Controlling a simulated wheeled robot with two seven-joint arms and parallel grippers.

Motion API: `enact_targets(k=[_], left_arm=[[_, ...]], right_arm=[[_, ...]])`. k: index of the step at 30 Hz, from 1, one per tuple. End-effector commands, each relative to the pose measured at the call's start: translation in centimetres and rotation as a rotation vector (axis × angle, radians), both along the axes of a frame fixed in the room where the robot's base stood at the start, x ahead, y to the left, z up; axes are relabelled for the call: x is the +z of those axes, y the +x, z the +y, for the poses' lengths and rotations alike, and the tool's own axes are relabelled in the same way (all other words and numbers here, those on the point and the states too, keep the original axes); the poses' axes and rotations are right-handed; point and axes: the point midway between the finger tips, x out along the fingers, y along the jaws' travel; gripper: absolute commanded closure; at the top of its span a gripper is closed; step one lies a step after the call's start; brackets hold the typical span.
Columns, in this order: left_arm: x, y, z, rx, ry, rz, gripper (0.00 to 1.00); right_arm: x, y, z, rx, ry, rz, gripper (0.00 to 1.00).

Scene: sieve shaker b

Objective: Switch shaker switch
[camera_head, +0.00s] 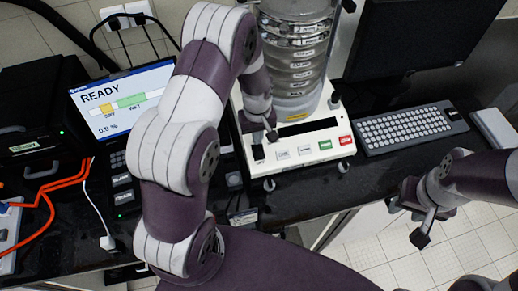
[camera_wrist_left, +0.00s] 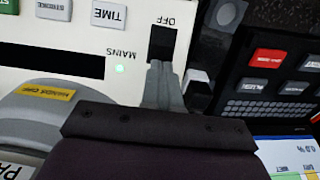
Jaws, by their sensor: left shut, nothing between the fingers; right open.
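The sieve shaker has a white base (camera_head: 295,170) with a stack of clear sieves (camera_head: 295,65) on top. Its black mains switch (camera_head: 258,152) is at the left end of the front panel. The wrist view shows the switch (camera_wrist_left: 162,42) between the words OFF and MAINS, with a green light (camera_wrist_left: 119,68) lit near MAINS. My left gripper (camera_head: 271,136) is shut and empty, just behind the switch. In the wrist view its fingertips (camera_wrist_left: 161,68) are at the switch's edge; I cannot tell whether they touch. My right gripper (camera_head: 407,222) is open and empty, right of the bench front.
A keyboard (camera_head: 408,128) and dark monitor (camera_head: 420,35) are right of the shaker. The panel also has a green button (camera_head: 325,145) and a red button (camera_head: 345,140).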

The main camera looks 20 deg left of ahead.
Motion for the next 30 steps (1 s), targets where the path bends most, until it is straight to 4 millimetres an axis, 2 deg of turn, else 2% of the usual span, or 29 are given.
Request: enact_targets(k=[30], left_arm=[[-1.1,0.0,0.0,0.000,0.000,0.000,1.00]], right_arm=[[-0.8,0.0,0.0,0.000,0.000,0.000,0.57]])
